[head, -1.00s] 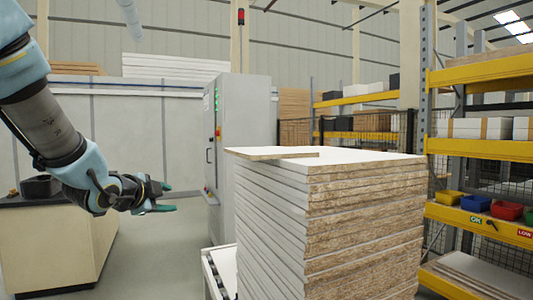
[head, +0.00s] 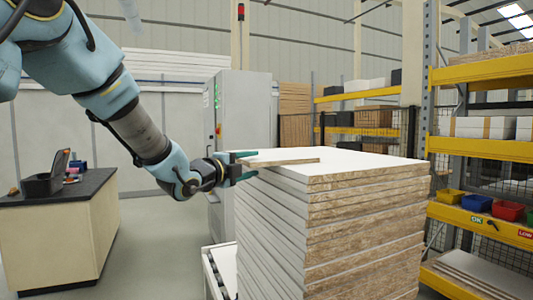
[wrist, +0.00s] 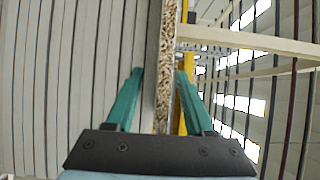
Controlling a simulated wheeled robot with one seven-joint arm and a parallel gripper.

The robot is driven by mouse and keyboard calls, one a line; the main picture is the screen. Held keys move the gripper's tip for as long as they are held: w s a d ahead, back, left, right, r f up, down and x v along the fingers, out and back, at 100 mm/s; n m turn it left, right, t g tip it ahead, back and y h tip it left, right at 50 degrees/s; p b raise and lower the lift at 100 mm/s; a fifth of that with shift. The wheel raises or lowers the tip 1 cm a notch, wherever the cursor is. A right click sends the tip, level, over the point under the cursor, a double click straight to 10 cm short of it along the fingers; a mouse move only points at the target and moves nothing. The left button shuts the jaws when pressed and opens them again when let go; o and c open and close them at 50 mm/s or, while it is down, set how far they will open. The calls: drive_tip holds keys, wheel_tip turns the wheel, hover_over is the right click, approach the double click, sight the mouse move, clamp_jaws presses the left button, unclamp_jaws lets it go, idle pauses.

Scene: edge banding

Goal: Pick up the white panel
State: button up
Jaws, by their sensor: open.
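The white panel (head: 285,159) is a thin board with a brown chipboard edge. It lies flat on top of the stack of boards, and its left end sticks out past the stack. My gripper (head: 254,164) is at that left end, with one finger above the panel and one below. In the wrist view my open green fingers (wrist: 157,75) stand on either side of the panel's speckled edge (wrist: 167,65). The edge is nearer the right finger, with a wider gap to the left finger. I cannot tell whether the right finger touches it.
The tall stack of white-faced boards (head: 330,225) stands directly beside my gripper. A dark-topped bench (head: 50,235) is at left, and a grey cabinet (head: 245,105) stands behind. Yellow shelving (head: 480,150) with coloured bins is at right. Floor shows between bench and stack.

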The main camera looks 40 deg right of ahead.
sight(258, 158)
drive_tip(key=shift+w+d+r+p, duration=0.1)
drive_tip(key=shift+w+d+p, duration=0.1)
drive_tip(key=shift+d+p, duration=0.55)
drive_tip(key=shift+w+d+r+p, duration=0.1)
drive_tip(key=shift+w+d+p, duration=0.15)
drive_tip(key=shift+d, duration=0.85)
clamp_jaws()
drive_tip(key=shift+r, duration=0.15)
